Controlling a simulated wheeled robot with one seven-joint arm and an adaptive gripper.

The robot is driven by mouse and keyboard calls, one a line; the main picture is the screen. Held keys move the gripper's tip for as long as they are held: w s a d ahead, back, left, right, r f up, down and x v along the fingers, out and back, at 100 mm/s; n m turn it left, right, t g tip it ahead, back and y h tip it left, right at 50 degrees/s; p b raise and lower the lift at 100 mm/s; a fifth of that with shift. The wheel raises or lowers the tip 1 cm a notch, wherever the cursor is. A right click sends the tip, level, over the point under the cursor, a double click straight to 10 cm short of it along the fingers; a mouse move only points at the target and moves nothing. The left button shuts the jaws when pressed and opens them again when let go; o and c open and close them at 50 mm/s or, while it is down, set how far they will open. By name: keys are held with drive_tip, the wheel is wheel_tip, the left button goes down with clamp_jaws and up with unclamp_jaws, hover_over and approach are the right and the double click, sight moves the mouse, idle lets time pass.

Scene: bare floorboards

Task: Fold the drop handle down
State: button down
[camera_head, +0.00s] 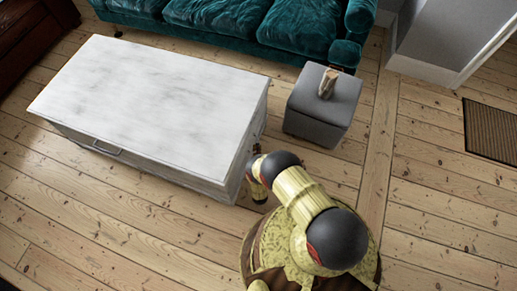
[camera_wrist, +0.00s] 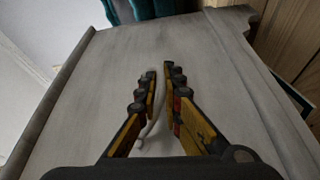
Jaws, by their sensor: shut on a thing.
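The drop handle (camera_wrist: 150,132) is a thin, pale curved bar on the grey-white end panel of a white chest (camera_head: 150,100). In the wrist view it runs between the fingers of my gripper (camera_wrist: 160,72), and its lower end shows beside the left finger. The gripper is shut on the handle, its fingertips close together near the panel. In the head view my gripper is low at the chest's right end, mostly hidden behind my arm, and this handle cannot be made out there.
A dark pull (camera_head: 107,149) is on the chest's long front side. A grey ottoman (camera_head: 322,103) with a small tan object (camera_head: 328,83) on it stands right of the chest. A teal sofa (camera_head: 250,25) is behind. Bare floorboards (camera_head: 120,220) are open in front.

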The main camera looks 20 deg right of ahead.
drive_tip(key=shift+w+a+f+m+t, duration=0.1)
drive_tip(key=shift+f+m+t, duration=0.1)
drive_tip(key=shift+m, duration=0.35)
drive_tip(key=shift+w+a+f+m+t, duration=0.1)
drive_tip(key=shift+m+t, duration=0.1)
drive_tip(key=shift+m, duration=0.35)
drive_tip(key=shift+h, duration=0.3)
drive_tip(key=c, duration=2.1)
unclamp_jaws()
drive_tip(key=shift+o, duration=0.6)
wheel_tip(320, 180, up, 10)
drive_tip(key=shift+a, duration=0.15)
